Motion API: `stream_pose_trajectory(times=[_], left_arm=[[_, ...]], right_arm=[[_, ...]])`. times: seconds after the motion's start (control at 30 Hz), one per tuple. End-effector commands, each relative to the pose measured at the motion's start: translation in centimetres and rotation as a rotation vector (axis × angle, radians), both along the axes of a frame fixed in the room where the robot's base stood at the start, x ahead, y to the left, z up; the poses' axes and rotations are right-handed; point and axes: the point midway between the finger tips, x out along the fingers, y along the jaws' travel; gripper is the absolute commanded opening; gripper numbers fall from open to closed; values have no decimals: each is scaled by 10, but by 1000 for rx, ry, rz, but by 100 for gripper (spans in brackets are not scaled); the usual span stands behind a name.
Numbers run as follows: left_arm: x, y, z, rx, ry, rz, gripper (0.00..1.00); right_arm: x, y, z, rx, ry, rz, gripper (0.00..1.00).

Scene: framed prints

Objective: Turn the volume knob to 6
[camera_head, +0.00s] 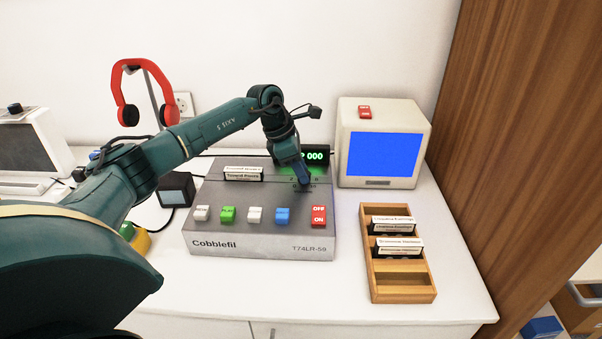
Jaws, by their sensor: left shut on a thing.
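A grey control box (262,235) marked Cobblefil stands on the white table. Its front has several coloured buttons and a red OFF/ON switch (319,216). A green lit display (315,156) at its back right reads 000 at the visible end, its left part covered by my arm. My left gripper (303,184) points down at the dial area on the upper right of the box, shut on the volume knob. The knob itself is hidden under the fingers, and its setting cannot be read. Small scale marks show beside the fingertips. My right gripper is not in view.
A cream monitor (383,115) with a blue screen stands behind right. A wooden rack (403,293) with labelled cartridges lies right of the box. Red headphones (131,66) hang on a stand behind left. A wooden panel (520,110) bounds the right side.

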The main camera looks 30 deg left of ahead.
Motion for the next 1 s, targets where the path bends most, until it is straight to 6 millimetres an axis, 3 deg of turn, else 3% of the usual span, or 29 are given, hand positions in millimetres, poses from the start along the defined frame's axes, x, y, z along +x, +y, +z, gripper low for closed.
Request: stream_pose_trajectory(times=[0.6,1.0], left_arm=[[5,1,-1,0,-2,-548,6],[6,2,0,2,-2,-731,6]], right_arm=[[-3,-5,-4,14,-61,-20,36],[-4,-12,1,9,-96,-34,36]])
